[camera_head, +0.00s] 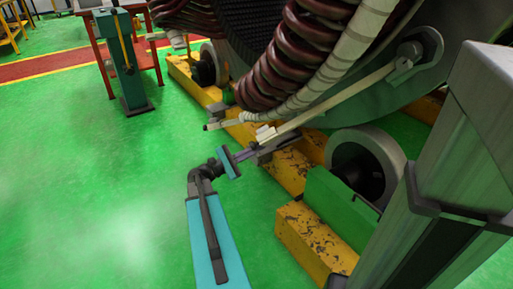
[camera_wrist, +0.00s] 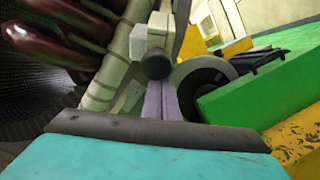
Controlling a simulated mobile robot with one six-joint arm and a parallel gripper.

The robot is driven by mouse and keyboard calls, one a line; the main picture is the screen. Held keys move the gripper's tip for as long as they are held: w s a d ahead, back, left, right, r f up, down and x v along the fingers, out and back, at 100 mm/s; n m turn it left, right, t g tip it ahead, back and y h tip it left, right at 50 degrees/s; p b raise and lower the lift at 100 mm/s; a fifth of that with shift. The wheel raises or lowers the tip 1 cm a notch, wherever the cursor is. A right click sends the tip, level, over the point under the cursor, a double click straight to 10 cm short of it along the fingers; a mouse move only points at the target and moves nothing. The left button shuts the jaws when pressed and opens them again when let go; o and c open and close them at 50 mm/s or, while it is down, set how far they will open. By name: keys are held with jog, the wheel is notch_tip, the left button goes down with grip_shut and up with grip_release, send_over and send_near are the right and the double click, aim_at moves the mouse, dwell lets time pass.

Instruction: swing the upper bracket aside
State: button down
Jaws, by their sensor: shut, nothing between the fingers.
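A long pale bar, which looks like the upper bracket (camera_head: 345,97), slants from a grey pivot mount (camera_head: 415,52) on the stator's side down to a small white block (camera_head: 265,133) at its lower left end. My gripper (camera_head: 268,149) is just below that end, with its fingers shut and empty. In the wrist view my gripper's fingers (camera_wrist: 161,100) point at a pale block (camera_wrist: 150,36) with a dark round end (camera_wrist: 156,65) in front of it. The fingers overlap that end in the picture; I cannot tell whether they touch it.
Dark red coils (camera_head: 290,50) and a pale wrapped tube (camera_head: 310,85) hang close above my gripper. A yellow frame (camera_head: 305,232) with grey rollers (camera_head: 385,150) and a green block (camera_head: 340,205) lies below and right. Green floor is free to the left.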

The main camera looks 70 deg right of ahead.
jog(key=shift+s+d, duration=0.1)
jog(key=shift+s, duration=0.05)
jog(key=d+f, duration=0.3)
jog(key=p+v, duration=0.2)
jog(key=v, duration=0.8)
jog(key=shift+r, duration=0.15)
jog(key=shift+a, duration=0.1)
dwell(0.5)
